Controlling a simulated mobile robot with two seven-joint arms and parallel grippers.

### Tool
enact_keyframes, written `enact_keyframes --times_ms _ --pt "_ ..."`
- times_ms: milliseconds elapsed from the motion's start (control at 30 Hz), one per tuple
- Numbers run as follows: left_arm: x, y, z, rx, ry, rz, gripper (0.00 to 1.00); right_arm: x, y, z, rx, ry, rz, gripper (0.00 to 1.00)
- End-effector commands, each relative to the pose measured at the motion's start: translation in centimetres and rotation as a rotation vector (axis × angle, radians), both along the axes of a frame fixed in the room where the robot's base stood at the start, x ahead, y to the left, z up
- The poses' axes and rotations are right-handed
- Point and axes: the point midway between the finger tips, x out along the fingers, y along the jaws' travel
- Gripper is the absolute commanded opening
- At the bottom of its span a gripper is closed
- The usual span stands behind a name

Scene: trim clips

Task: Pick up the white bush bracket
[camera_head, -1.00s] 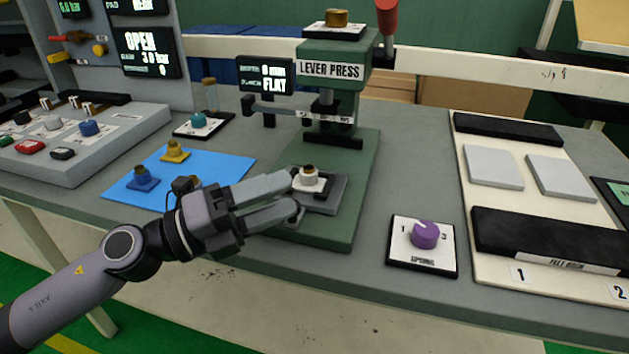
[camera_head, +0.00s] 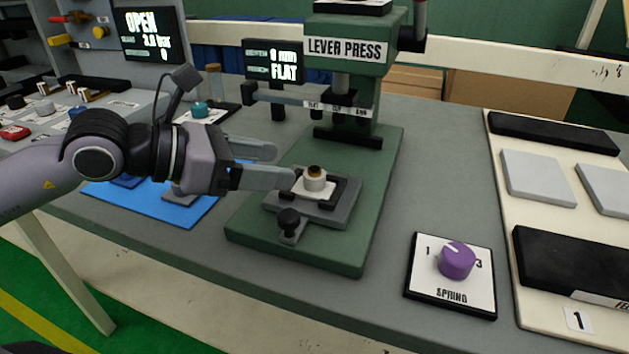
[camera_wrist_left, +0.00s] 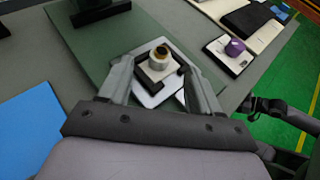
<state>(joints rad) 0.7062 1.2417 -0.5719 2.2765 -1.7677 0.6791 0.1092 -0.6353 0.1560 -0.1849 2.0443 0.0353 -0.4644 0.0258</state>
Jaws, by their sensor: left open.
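The white bush bracket (camera_head: 314,182) has a square white base and a round boss with a brass-coloured bush in its top. It sits upright in the dark nest of the lever press (camera_head: 347,49). My left gripper (camera_head: 284,165) is open just to the left of the bracket in the head view. In the left wrist view the bracket (camera_wrist_left: 158,62) lies ahead, between and slightly beyond the open fingertips (camera_wrist_left: 157,77). Contact cannot be told. My right gripper does not show clearly; a dark arm part is at the right edge of the wrist view.
A blue mat (camera_head: 180,212) with brackets partly hidden by my left arm lies to the left. A purple spring knob (camera_head: 456,259) stands on the right, before a cream board with grey pads (camera_head: 538,177). The press ram hangs behind the nest. A black clamp knob (camera_head: 289,220) stands in front.

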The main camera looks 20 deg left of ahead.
Motion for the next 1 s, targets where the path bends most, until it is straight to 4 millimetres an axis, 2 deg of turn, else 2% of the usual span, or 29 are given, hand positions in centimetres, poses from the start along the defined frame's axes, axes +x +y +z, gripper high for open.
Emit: enact_keyframes --times_ms 433,767,800,867,900,967,1000 --pt "2.7 -3.3 -1.6 -0.004 0.002 -0.002 0.64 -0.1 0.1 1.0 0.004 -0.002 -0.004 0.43" --pt "3.1 -3.6 -1.9 -0.002 0.002 0.0 0.64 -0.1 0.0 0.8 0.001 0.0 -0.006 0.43" --pt "3.1 -3.6 -1.9 -0.002 0.002 0.0 0.6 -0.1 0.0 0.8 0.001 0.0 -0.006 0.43" --pt "3.1 -3.6 -1.9 -0.002 0.002 0.0 0.41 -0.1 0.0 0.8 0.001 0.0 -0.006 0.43" --pt "3.1 -3.6 -1.9 -0.002 0.001 0.0 0.28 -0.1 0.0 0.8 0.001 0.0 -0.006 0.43" --pt "3.1 -3.6 -1.9 -0.002 0.001 0.0 0.08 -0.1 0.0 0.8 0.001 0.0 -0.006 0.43" --pt "3.1 -3.6 -1.9 -0.002 0.001 0.0 0.02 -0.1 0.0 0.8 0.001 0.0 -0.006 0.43"
